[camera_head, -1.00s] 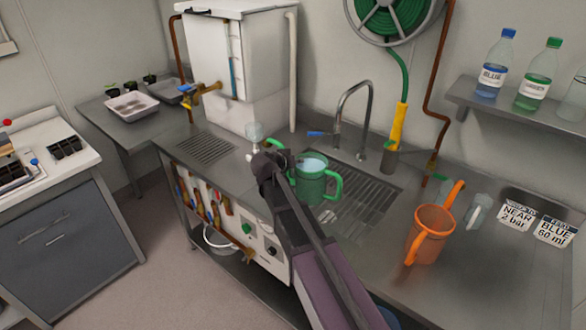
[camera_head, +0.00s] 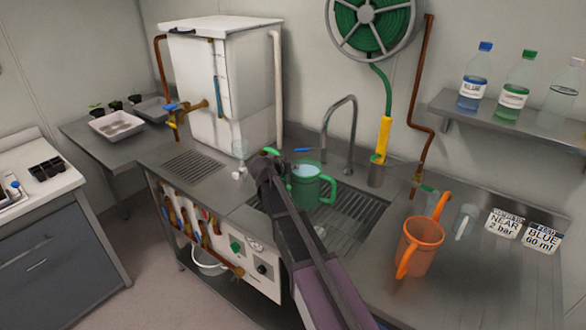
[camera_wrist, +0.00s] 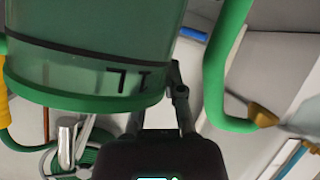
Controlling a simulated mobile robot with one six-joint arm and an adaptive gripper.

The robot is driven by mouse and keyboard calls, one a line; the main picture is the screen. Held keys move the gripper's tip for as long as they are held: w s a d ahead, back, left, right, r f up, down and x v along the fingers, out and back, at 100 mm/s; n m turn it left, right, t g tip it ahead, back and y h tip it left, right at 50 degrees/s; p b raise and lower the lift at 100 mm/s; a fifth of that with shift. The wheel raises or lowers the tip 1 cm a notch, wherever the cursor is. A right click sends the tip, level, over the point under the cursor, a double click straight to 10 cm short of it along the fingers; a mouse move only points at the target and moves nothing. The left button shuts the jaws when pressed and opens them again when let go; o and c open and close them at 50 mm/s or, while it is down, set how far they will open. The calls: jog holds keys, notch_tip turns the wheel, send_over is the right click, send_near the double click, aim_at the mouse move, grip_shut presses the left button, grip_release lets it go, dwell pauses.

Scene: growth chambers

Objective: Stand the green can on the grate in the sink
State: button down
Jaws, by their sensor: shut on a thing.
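The green can (camera_head: 311,188) is an open-topped jug with a looped handle on its right. It looks upright. My gripper (camera_head: 268,165) is shut on its left side, partly hidden behind my own arm. The can appears held over the left part of the sink grate (camera_head: 352,218); the gap beneath it is hard to judge. In the wrist view the green can (camera_wrist: 90,55) fills the upper left, with an inverted "1L" mark, and my gripper (camera_wrist: 160,110) is beside it.
A tap (camera_head: 350,125) rises behind the sink. An orange jug (camera_head: 420,248) stands on the counter right of the grate, with a small clear cup (camera_head: 465,221) behind it. A white tank (camera_head: 225,90) with a brass tap stands back left. A bottle shelf (camera_head: 500,115) is at right.

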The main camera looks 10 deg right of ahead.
jog(key=f+b, duration=0.2)
jog(key=w+f+b, duration=0.1)
jog(key=shift+d+f+b, duration=0.3)
jog(key=shift+b, duration=0.05)
dwell(0.4)
jog(key=c, duration=0.7)
grip_release()
jog(key=shift+p+v, duration=2.75)
jog(key=shift+v, duration=3.25)
